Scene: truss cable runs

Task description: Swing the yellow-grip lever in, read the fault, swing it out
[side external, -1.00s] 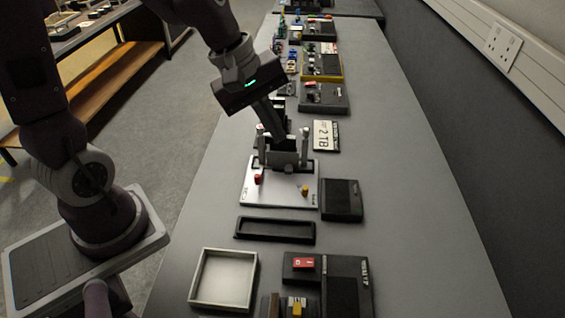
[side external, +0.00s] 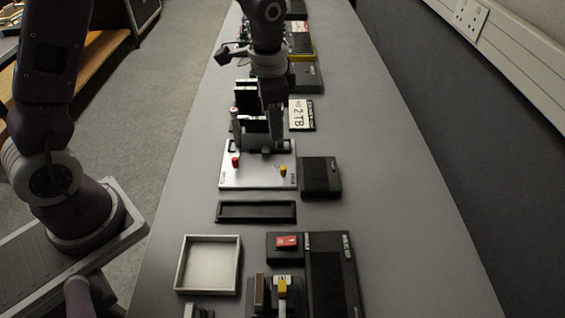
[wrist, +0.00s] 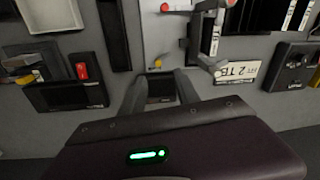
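A white plate (side external: 258,180) on the bench carries a red grip (side external: 235,162) near its left edge and a yellow grip (side external: 283,170) near its right edge. An upright lever post (side external: 234,118) stands at its back left. My gripper (side external: 270,135) is over the back right of the plate and hides parts there. In the wrist view my gripper (wrist: 160,78) is open and empty, its fingers apart. The yellow grip (wrist: 156,65) shows just beyond the fingertips. A dark box (side external: 320,176) stands beside the plate; any reading on it is not legible.
A narrow black tray (side external: 257,211) and an open pale tray (side external: 208,265) lie nearer the camera. A "2 TB" card (side external: 301,114) lies behind. The bench's right side is clear.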

